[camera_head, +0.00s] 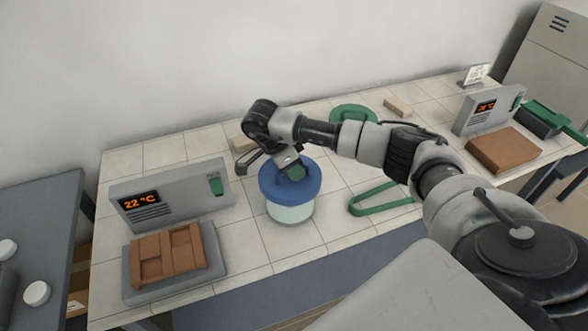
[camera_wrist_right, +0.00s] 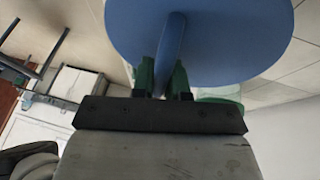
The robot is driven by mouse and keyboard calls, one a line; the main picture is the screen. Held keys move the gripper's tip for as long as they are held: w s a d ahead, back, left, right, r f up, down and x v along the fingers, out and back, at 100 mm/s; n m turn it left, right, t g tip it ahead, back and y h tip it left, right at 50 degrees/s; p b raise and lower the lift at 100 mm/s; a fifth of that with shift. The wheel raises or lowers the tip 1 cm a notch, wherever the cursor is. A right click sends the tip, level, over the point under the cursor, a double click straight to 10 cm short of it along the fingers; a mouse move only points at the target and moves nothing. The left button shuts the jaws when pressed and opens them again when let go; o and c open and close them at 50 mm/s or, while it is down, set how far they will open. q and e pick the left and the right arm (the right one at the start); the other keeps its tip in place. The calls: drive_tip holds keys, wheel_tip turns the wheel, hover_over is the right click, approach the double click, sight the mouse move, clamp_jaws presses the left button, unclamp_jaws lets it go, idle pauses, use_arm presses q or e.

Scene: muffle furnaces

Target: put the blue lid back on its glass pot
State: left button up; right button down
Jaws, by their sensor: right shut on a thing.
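The blue lid (camera_head: 305,184) is over the glass pot (camera_head: 290,212) in the middle of the table. My right gripper (camera_head: 293,171) is above it, shut on the lid's upright handle. In the right wrist view, the green fingers of the gripper (camera_wrist_right: 168,80) clasp the handle of the lid (camera_wrist_right: 235,35), and a pale edge of the pot (camera_wrist_right: 222,93) shows beyond it. The lid looks at or just above the pot's rim; I cannot tell if it touches. My left gripper is not in view.
A furnace (camera_head: 180,197) reading 22 °C stands at left with a brown brick piece (camera_head: 167,257) before it. Green tongs (camera_head: 383,203) lie right of the pot. A green disc (camera_head: 352,113) and a tan block (camera_head: 398,107) lie behind. Another furnace (camera_head: 480,108) stands at right.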

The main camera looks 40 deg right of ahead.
drive_tip(key=shift+f+b, duration=1.05)
drive_tip(key=shift+f, duration=0.35)
drive_tip(key=c, duration=1.1)
unclamp_jaws()
drive_tip(key=shift+o, duration=0.2)
drive_tip(key=v, duration=1.1)
